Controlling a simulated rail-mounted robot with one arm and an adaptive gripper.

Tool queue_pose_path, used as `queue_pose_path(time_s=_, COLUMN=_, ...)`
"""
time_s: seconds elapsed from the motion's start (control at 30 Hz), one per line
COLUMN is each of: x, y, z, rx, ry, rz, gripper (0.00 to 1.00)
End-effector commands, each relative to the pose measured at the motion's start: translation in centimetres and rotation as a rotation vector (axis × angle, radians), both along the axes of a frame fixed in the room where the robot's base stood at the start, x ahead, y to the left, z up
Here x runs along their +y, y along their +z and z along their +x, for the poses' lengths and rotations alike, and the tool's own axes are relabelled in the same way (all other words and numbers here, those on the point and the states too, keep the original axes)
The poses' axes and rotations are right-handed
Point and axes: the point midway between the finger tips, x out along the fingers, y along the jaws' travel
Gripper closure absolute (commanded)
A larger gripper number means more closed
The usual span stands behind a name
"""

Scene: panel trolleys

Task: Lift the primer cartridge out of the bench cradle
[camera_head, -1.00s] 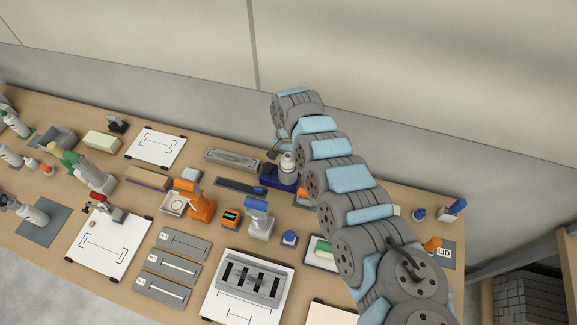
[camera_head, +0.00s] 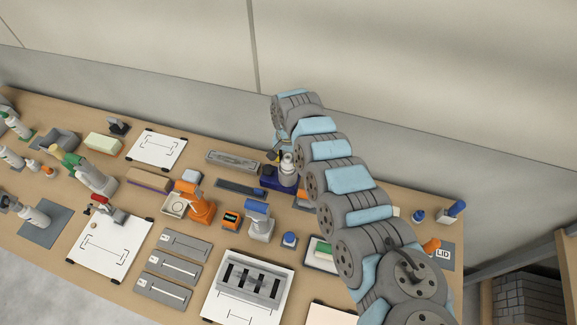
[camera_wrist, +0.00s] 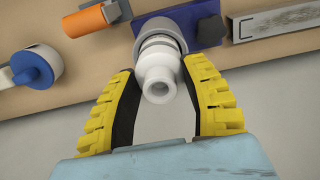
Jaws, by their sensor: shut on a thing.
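The primer cartridge (camera_wrist: 158,75) is white and grey with a stepped nozzle; in the wrist view it sits between the two yellow-and-black fingers of my gripper (camera_wrist: 160,95), which is shut on it. In the head view the cartridge (camera_head: 287,170) stands upright at the dark blue bench cradle (camera_head: 270,183), partly beside my arm. The cradle also shows behind the cartridge in the wrist view (camera_wrist: 208,32). The head view does not show clearly whether the cartridge's lower end is still inside the cradle.
A grey metal channel (camera_head: 232,161) lies behind and left of the cradle, and a dark flat strip (camera_head: 240,188) lies left of it. An orange tool (camera_head: 199,205) and a blue-topped grey tool (camera_head: 260,222) stand in front. The wall is close behind.

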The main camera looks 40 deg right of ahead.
Motion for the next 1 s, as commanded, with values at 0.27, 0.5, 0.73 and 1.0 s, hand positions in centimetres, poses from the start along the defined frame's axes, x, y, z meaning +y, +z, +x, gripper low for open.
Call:
queue_pose_path(time_s=0.27, x=0.0, y=0.7, z=0.0, rx=0.000, ry=0.000, rz=-0.001, gripper=0.94)
queue_pose_path(time_s=0.5, x=0.0, y=1.2, z=0.0, rx=0.000, ry=0.001, rz=-0.001, gripper=0.94)
queue_pose_path(time_s=0.73, x=0.0, y=1.4, z=0.0, rx=0.000, ry=0.001, rz=-0.001, gripper=0.94)
queue_pose_path(time_s=1.0, x=0.0, y=1.4, z=0.0, rx=0.000, ry=0.000, rz=-0.001, gripper=0.94)
